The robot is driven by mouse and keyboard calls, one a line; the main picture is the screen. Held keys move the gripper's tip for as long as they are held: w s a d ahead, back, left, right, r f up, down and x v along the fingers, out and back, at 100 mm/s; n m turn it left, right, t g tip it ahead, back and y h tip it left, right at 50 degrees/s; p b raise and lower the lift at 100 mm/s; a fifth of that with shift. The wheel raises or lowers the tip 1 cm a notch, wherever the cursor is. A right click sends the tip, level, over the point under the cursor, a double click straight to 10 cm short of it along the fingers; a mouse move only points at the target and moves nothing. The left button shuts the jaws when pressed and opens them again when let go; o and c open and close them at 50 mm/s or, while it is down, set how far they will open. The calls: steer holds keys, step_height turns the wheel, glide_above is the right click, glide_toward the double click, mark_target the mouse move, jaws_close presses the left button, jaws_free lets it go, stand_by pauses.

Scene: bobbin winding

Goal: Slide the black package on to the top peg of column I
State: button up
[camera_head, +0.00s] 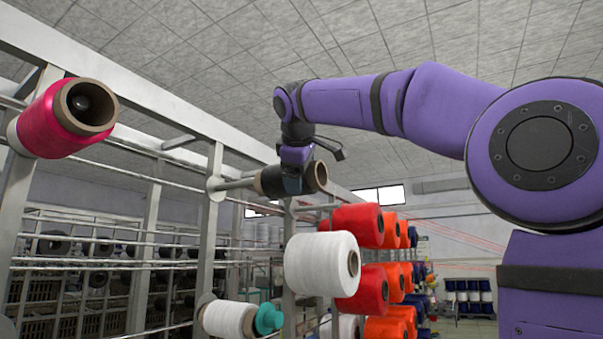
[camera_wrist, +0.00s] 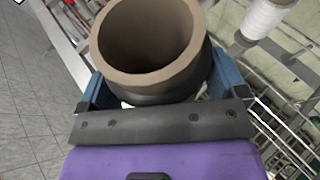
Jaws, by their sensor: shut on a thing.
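The black package (camera_head: 270,181) is a dark bobbin on a brown tube. It lies nearly level in the head view, its open brown end facing right. My gripper (camera_head: 294,182) is shut around it from above. In the wrist view the brown tube mouth (camera_wrist: 165,79) sits between the blue fingers of my gripper (camera_wrist: 157,88). A pale peg (camera_head: 236,184) sticks out from a round disc on a grey post (camera_head: 213,225) and reaches the package's left end. I cannot tell whether the peg tip is inside the tube. No column label is readable.
A pink package (camera_head: 65,118) hangs on the nearer post at left. A large white package (camera_head: 318,264) sits just below and right of the held one, with red packages (camera_head: 357,225) behind. A smaller white package (camera_head: 228,319) is lower. Grey rails cross the rack.

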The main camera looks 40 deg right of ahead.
mark_target(248, 182)
steer(key=shift+w, duration=0.1)
steer(key=shift+w+a, duration=0.35)
steer(key=shift+w, duration=0.55)
steer(key=shift+w+a, duration=0.35)
steer(key=shift+w, duration=0.55)
steer(key=shift+w+a, duration=0.35)
steer(key=shift+w, duration=0.55)
steer(key=shift+w+a, duration=0.35)
steer(key=shift+w, duration=0.6)
steer(key=shift+w+a, duration=0.35)
steer(key=shift+w, duration=0.55)
steer(key=shift+w+a, duration=0.35)
steer(key=shift+w, duration=0.7)
steer(key=shift+w+a, duration=0.3)
steer(key=shift+w, duration=0.5)
steer(key=shift+w+a, duration=0.3)
steer(key=shift+w, duration=0.5)
steer(key=shift+f, duration=0.5)
